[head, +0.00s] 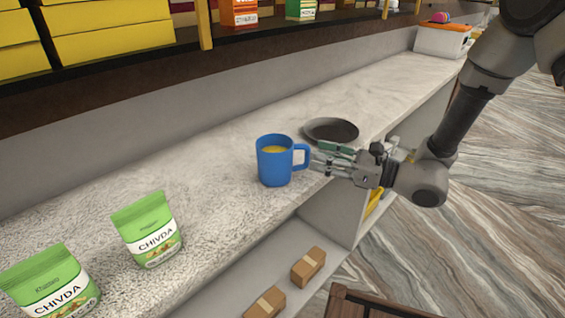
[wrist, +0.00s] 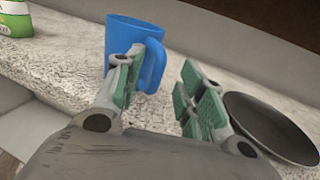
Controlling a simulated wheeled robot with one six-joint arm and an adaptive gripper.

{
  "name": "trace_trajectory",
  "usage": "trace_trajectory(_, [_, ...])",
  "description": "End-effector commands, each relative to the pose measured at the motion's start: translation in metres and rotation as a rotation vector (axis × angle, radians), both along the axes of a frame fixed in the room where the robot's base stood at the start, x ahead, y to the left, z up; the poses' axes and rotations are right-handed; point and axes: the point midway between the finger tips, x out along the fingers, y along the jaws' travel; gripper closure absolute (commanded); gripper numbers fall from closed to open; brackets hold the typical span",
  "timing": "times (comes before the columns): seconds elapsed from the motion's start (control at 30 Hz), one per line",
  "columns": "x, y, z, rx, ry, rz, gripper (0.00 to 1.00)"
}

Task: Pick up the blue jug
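The blue jug (head: 273,166) stands upright on the stone counter, with yellow contents and its handle toward my gripper. In the wrist view the jug (wrist: 120,42) is at upper centre, with its handle (wrist: 153,66) on the right side. My gripper (head: 322,158) reaches in from the right at handle height. In the wrist view my gripper (wrist: 158,85) has its fingers spread, one green-padded finger in front of the jug and handle edge, the other to the right, clear of it. The handle lies near or between the fingers; contact cannot be told.
A dark round pan (head: 332,130) sits just behind my gripper. Two green chivda packets (head: 148,230) stand left of the jug. Small cardboard boxes (head: 308,267) lie on a lower shelf. A white bin (head: 441,41) is at the far end. The counter beyond the pan is clear.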

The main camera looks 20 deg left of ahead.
Motion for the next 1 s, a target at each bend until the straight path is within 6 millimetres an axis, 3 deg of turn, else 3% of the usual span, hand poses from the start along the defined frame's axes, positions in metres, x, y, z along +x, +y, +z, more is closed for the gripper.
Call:
trace_trajectory(0.2, [0.002,0.028,0.003,0.000,-0.002,0.001,0.61])
trace_trajectory(0.43, [0.003,0.030,0.003,0.000,-0.001,0.000,0.61])
trace_trajectory(0.47, [0.003,0.030,0.003,0.000,-0.001,0.000,0.63])
trace_trajectory(0.67, [0.003,0.030,0.003,0.000,-0.001,0.000,0.99])
trace_trajectory(1.0, [0.003,0.030,0.003,0.001,-0.002,0.001,1.00])
